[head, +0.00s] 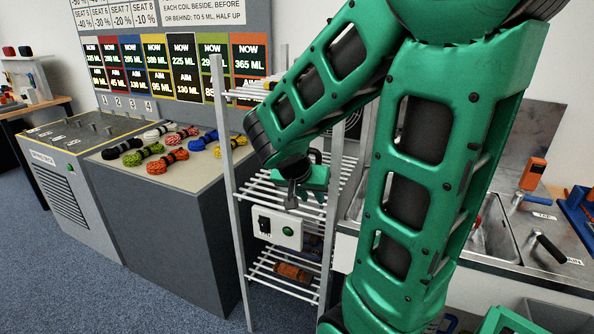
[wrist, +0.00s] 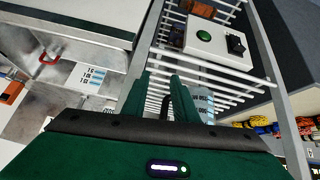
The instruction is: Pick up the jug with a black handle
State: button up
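The jug (wrist: 205,104) with a black handle (wrist: 179,98) shows in the wrist view just beyond my gripper. It is clear with pale blue-white printed labels, and it is partly hidden by the gripper. My gripper (wrist: 172,84) has its green fingers apart, with the black handle showing between them. I cannot tell whether a finger touches the handle.
A white switch box (head: 279,231) with a green button hangs on the rack. Metal posts stand close around the gripper. Coloured rope coils (head: 165,160) lie on the grey cabinet at left. A metal sink (head: 498,238) is at right.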

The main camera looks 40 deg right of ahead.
jog(key=shift+m+t+h, duration=0.4)
jog(key=shift+t+h, duration=0.2)
jog(key=shift+w+d+f, duration=0.5)
jog(key=shift+w+d, duration=1.35)
jog(key=shift+d, duration=0.6)
jog(key=shift+w+d+f, duration=0.45)
jog(key=shift+w+d, duration=1.35)
jog(key=shift+d, duration=0.6)
jog(key=shift+w+d+f, duration=0.5)
jog(key=shift+w+d, duration=1.35)
jog(key=shift+d, duration=0.6)
jog(key=shift+c, duration=0.6)
grip_shut()
jog(key=shift+w+r, duration=0.1)
